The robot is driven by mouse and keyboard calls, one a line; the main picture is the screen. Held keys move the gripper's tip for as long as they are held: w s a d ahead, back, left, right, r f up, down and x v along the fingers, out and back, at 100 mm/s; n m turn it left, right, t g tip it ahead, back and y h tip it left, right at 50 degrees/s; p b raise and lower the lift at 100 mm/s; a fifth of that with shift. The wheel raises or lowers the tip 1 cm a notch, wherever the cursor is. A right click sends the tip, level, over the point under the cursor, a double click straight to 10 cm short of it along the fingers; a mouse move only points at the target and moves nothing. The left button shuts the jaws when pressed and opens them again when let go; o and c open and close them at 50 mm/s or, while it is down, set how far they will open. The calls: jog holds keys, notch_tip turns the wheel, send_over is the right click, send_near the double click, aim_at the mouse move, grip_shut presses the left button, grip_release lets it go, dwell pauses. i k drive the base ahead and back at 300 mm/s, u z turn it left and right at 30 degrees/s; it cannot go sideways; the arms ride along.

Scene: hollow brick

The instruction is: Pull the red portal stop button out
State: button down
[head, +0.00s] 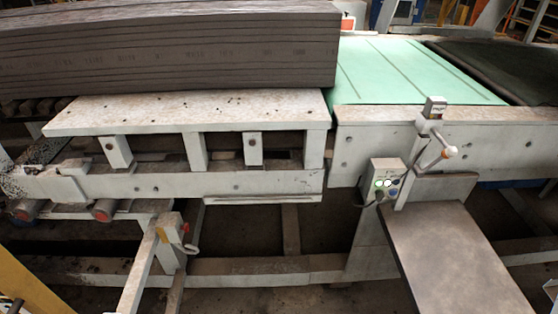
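A small pale yellow box (169,226) sits on a post at the lower left centre of the head view. A small red part (186,227) shows on its right side and looks like a stop button. It is too small to tell whether it is pressed in or out. A grey control box (384,180) is mounted right of centre, with lit pale green buttons and a blue one on its face. No clearly red button can be made out on that box. My gripper is not in view.
A long stack of dark grey slabs (170,50) lies above a worn white frame (190,112). A green conveyor belt (410,70) runs behind the control box. A grey flat plate (455,260) juts forward at the lower right. White rails cross the floor below.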

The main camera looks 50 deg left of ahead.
aim_at(186, 228)
jog(key=u, duration=2.85)
jog(key=i, duration=1)
jog(key=z, duration=0.05)
